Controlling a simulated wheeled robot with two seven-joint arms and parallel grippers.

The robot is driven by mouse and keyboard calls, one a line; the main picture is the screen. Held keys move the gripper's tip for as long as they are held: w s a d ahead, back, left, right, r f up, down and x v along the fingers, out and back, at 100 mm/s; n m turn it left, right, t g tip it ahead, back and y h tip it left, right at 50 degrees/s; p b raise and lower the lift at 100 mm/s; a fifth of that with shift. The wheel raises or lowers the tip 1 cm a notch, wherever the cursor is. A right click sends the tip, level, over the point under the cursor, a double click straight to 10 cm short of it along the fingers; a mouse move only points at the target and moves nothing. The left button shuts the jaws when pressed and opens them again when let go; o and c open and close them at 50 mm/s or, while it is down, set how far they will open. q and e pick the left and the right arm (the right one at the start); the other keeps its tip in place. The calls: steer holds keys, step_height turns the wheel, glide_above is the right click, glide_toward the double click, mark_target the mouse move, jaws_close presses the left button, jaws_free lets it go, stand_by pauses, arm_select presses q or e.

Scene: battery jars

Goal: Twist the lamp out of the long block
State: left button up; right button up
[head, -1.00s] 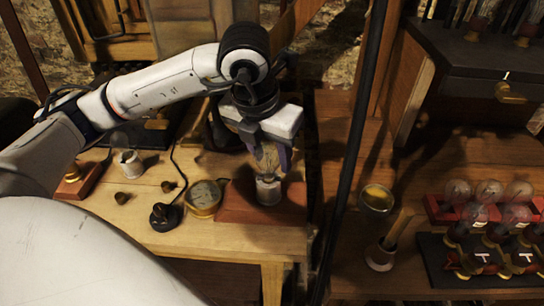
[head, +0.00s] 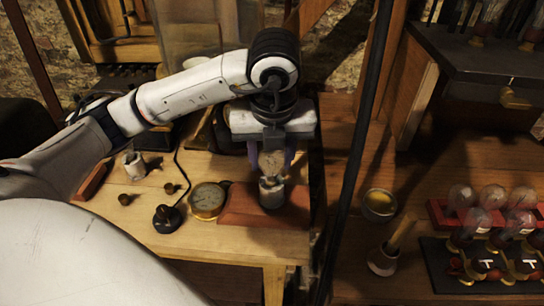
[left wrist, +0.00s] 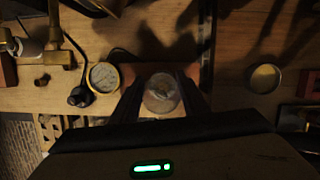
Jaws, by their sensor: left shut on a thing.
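The lamp (head: 271,160) is a clear glass bulb above a pale metal socket (head: 271,193) on the long reddish-brown block (head: 238,206). My left gripper (head: 271,158) points down over the block and is shut on the lamp, one finger on each side of the glass. In the left wrist view the lamp (left wrist: 161,94) shows from above between the two dark fingers (left wrist: 162,92). The lamp looks upright and in line with the socket. I cannot tell whether its base is still seated in it. My right gripper is not in view.
A brass gauge (head: 208,200) lies left of the block, with a black knobbed key (head: 166,217) beside it. A dark upright pole (head: 350,160) stands to the right. Beyond it are a yellow-filled bowl (head: 379,204), a pot (head: 383,260) and a red rack (head: 440,211) of bulbs.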

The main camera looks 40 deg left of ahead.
arm_select(q)
steer(key=shift+r+n+p, duration=0.15)
steer(key=shift+n+p, duration=0.25)
steer(key=shift+p, duration=0.05)
steer(key=shift+n+p, duration=0.6)
steer(key=shift+p, duration=0.05)
steer(key=shift+s+a+n+g+y+p, duration=0.15)
steer(key=shift+n+g+y+p, duration=0.2)
steer(key=shift+n+p, duration=0.75)
steer(key=shift+n, duration=0.5)
steer(key=shift+r, duration=0.9)
steer(key=shift+r, duration=0.2)
